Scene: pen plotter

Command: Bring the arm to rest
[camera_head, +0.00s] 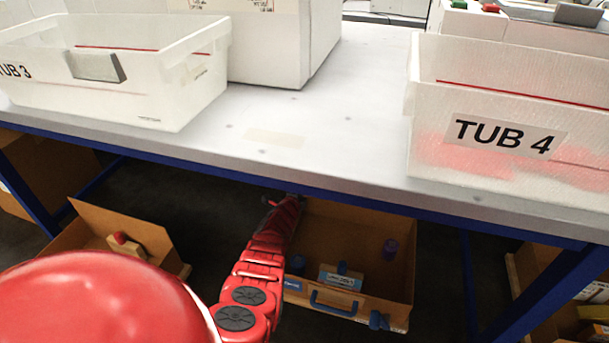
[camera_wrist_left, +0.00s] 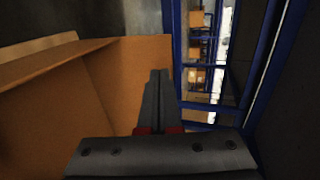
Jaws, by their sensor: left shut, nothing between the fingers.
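My left arm, red, reaches from the bottom middle of the head view to the front edge of the table. Its far end is at the table's edge, above the open brown box under the table, and the fingers cannot be made out there. In the left wrist view my left gripper (camera_wrist_left: 158,76) shows two dark fingers together, shut and empty. Brown box panels (camera_wrist_left: 125,80) stand behind and to the left of the fingers. I cannot tell whether the fingers touch them. My right gripper is in neither view.
The white table (camera_head: 340,120) has a clear middle between a white tub marked TUB 3 (camera_head: 170,92) and one marked TUB 4 (camera_head: 440,130). A brown box (camera_head: 340,225) with small blue items stands below. Blue frame legs (camera_head: 530,290) flank the space.

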